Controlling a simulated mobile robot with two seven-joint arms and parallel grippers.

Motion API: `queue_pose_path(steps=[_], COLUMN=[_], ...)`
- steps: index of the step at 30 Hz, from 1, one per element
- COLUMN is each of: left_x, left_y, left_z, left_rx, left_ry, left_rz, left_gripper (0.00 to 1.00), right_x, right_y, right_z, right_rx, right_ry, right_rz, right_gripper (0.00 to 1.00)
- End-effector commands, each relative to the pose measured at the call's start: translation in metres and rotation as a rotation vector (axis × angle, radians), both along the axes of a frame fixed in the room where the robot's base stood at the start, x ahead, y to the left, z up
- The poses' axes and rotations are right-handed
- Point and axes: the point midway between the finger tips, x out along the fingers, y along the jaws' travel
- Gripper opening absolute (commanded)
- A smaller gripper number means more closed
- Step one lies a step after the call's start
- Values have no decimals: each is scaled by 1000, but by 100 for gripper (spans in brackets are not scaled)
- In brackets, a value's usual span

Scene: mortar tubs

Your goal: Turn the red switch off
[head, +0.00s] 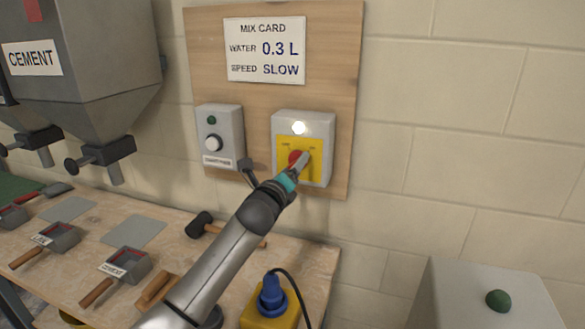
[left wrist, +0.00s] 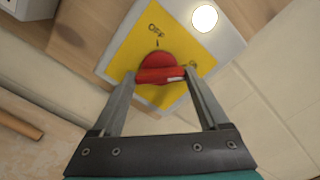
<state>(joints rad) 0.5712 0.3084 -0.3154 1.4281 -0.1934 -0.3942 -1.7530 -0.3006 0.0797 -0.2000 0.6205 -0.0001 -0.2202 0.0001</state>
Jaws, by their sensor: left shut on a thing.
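The red switch (head: 296,158) is a round knob with a raised handle on a yellow plate, on the front of a grey box (head: 281,122) on the wall board. In the left wrist view the red switch (left wrist: 158,62) has a white mark at the right end of its handle, close to a partly hidden label. The "OFF" label (left wrist: 155,31) is above the knob. A white lamp (head: 299,128) above the plate is bright. My left gripper (head: 298,168) is shut on the handle, one finger at each end of it. My right gripper is not in view.
A second grey box (head: 220,122) with a dark green lamp and a white knob is on the board to the left. The bench (head: 185,262) below holds scoops, a mallet (head: 201,226) and a yellow block with a blue plug (head: 271,296). A hopper marked CEMENT (head: 90,45) hangs at upper left.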

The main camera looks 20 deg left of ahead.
Motion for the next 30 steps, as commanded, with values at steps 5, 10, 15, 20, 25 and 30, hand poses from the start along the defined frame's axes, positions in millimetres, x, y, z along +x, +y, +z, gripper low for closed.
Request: queue_pose_path(steps=[5, 10, 15, 20, 25, 30], left_x=[0, 0, 0, 0, 0, 0], left_y=[0, 0, 0, 0, 0, 0], left_z=[0, 0, 1, 1, 1, 1], left_rx=[-11, -63, -170, -310, -472, -634], left_ry=[1, 4, 8, 13, 18, 25], left_rz=[1, 1, -1, 0, 1, 1], left_gripper=[22, 22, 22, 22, 22, 22], right_x=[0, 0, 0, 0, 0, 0], right_y=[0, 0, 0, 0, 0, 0], right_z=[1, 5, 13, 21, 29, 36], right_rx=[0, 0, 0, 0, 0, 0], right_ry=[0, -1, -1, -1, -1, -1], right_rz=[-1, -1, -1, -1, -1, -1], right_gripper=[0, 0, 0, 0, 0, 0])
